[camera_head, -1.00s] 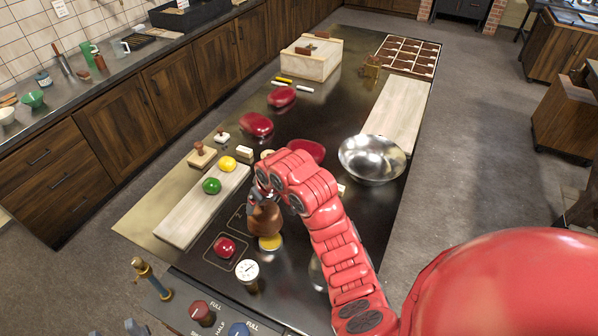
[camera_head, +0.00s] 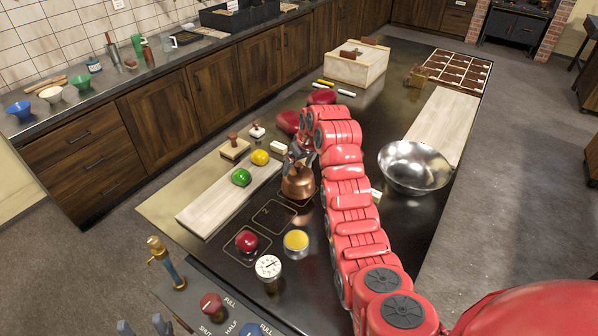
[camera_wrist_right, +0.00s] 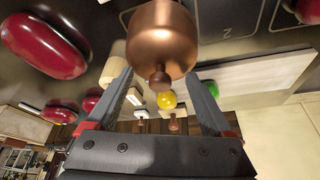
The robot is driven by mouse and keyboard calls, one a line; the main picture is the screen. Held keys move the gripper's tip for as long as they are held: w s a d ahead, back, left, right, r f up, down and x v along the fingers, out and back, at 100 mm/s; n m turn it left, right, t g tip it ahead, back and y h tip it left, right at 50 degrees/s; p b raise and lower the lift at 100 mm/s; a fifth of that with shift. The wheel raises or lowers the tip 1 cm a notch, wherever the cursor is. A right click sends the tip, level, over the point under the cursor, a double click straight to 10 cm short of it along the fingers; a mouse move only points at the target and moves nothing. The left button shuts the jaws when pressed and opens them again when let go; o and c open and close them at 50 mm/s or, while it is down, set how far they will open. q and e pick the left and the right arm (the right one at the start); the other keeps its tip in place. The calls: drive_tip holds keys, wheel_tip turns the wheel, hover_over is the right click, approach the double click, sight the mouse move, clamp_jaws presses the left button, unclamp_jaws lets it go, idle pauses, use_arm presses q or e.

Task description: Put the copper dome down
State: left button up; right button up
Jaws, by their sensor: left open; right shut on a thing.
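The copper dome (camera_head: 298,183) hangs from my right gripper (camera_head: 300,157) by its dark knob, over the black worktop (camera_head: 330,215). In the right wrist view the dome (camera_wrist_right: 162,38) and its knob (camera_wrist_right: 160,80) sit between the fingers of my right gripper (camera_wrist_right: 162,92). I cannot tell whether the dome's rim touches the worktop. My left gripper (camera_head: 143,326) shows only its fingertips at the bottom left edge, apart and empty.
Near the dome stand a tin with yellow contents (camera_head: 296,242), a dial gauge (camera_head: 268,267) and a red round thing (camera_head: 247,242). A pale board (camera_head: 205,212) carries green and yellow balls. A steel bowl (camera_head: 413,168) stands right of my arm. An outlined square (camera_head: 273,214) is bare.

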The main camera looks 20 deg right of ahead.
sight(299, 170)
drive_tip(key=shift+w+d+f, duration=0.1)
drive_tip(key=shift+w+d, duration=0.25)
drive_tip(key=shift+w, duration=0.45)
drive_tip(key=shift+p, duration=0.6)
wheel_tip(299, 170, down, 3)
drive_tip(key=shift+r+p, duration=0.1)
drive_tip(key=shift+p, duration=0.95)
drive_tip(key=shift+f, duration=0.4)
drive_tip(key=shift+f+b, duration=0.1)
drive_tip(key=shift+b, duration=0.2)
drive_tip(key=o, duration=1.2)
drive_tip(key=shift+s+d+r, duration=0.1)
drive_tip(key=shift+r, duration=0.45)
drive_tip(key=b+v, duration=0.3)
drive_tip(key=v, duration=0.4)
drive_tip(key=shift+s+d+r+b, duration=0.1)
drive_tip(key=shift+s+r+b, duration=0.05)
drive_tip(key=shift+r+b, duration=0.2)
drive_tip(key=p+v, duration=0.2)
drive_tip(key=p, duration=0.1)
drive_tip(key=shift+r, duration=0.3)
drive_tip(key=shift+s+r+p, duration=0.3)
drive_tip(key=shift+r+p, duration=0.1)
drive_tip(key=shift+p, duration=0.35)
